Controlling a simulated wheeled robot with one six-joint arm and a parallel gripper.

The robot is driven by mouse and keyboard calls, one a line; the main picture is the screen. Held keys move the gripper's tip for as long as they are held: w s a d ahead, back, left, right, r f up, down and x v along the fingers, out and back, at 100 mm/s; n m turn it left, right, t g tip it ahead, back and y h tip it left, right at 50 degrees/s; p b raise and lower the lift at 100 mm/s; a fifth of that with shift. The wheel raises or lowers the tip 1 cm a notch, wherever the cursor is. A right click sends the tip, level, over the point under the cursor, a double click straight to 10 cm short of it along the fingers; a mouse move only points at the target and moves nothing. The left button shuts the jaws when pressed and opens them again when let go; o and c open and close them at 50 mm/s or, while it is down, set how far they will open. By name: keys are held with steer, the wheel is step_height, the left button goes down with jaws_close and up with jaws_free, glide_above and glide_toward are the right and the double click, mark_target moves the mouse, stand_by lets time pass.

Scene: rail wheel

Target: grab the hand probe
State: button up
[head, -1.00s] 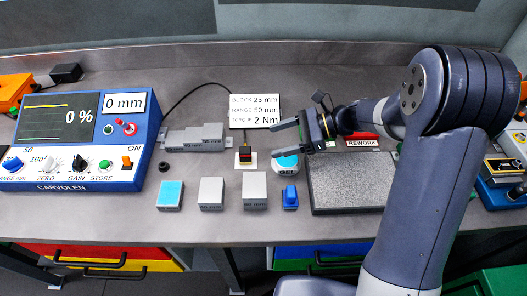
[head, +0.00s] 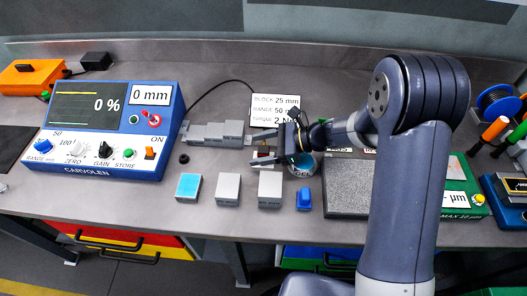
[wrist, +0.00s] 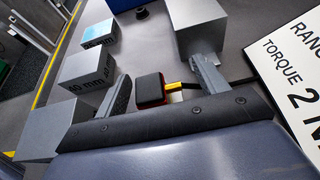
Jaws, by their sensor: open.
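The hand probe, a small black block with an orange-red part, stands on the bench. It shows in the wrist view (wrist: 150,90) and, partly covered by my gripper, in the head view (head: 263,153). My gripper (head: 259,147) is open, its fingers reaching left over the probe's spot. In the wrist view my gripper (wrist: 160,68) has one finger on each side of the probe, with gaps visible on both sides. I cannot tell the exact height of the fingertips relative to it.
A grey stepped block (head: 214,134) stands behind the probe, near a sign card (head: 272,103). A cyan-topped block (head: 188,187), grey blocks (head: 228,189) and a blue item (head: 304,199) line the front. The blue instrument (head: 100,130) is left, a granite plate (head: 345,185) right.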

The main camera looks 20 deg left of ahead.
steer(key=shift+c, duration=0.4)
steer(key=c, duration=1)
